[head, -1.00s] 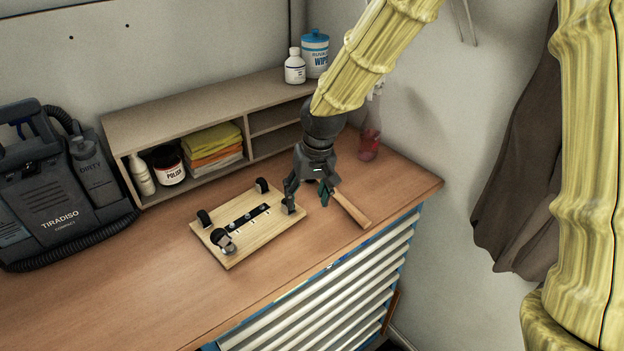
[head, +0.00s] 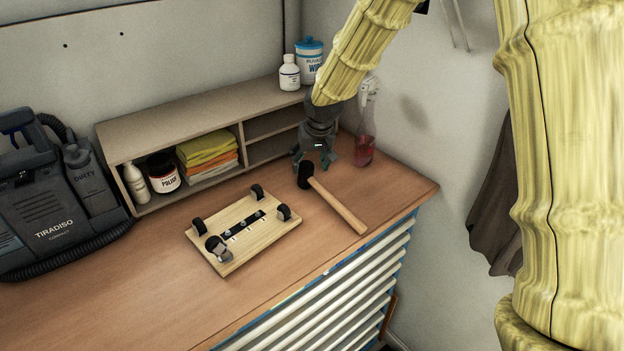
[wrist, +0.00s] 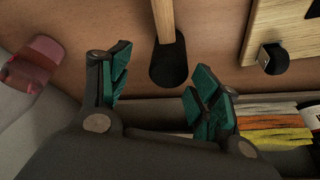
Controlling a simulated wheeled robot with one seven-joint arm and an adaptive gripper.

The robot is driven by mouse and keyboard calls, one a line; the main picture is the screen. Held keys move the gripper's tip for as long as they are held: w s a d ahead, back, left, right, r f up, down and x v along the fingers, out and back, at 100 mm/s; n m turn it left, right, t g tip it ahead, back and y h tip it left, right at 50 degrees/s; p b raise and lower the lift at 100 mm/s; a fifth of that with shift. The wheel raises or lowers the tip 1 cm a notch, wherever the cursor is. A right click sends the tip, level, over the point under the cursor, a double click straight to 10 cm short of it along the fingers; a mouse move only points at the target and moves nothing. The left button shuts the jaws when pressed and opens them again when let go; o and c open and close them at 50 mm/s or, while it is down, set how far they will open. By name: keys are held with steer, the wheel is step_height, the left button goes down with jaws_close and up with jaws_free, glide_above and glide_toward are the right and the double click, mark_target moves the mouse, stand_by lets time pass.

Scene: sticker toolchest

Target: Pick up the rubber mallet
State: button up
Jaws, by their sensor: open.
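The rubber mallet (head: 338,205) lies on the wooden bench top, its black head (head: 305,175) toward the shelf and its light wooden handle toward the front right edge. My gripper (head: 315,166) is open and empty, just behind the mallet head in the head view. In the wrist view, the black head (wrist: 168,62) shows beyond the gap between the green-padded fingers (wrist: 162,92), with the handle (wrist: 164,18) running out of the top of the picture. The fingers look apart from the mallet; their height above the bench is hard to tell.
A wooden board with black casters (head: 243,228) lies left of the mallet. The shelf unit (head: 205,120) with cloths and bottles stands behind. A spray bottle with red liquid (head: 366,135) stands close to my gripper's right. The bench front is clear.

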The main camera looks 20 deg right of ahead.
mark_target(306, 180)
steer(key=shift+w+a+f+p, duration=0.15)
steer(key=shift+f+p, duration=0.3)
steer(key=shift+f, duration=0.1)
steer(key=shift+w+a+f+p, duration=0.2)
steer(key=shift+f+p, duration=0.2)
steer(key=shift+f, duration=0.2)
steer(key=shift+w+a+f+p, duration=0.1)
steer(key=shift+w+f+p, duration=0.05)
steer(key=shift+f+p, duration=0.35)
steer(key=shift+x, duration=0.95)
jaws_close()
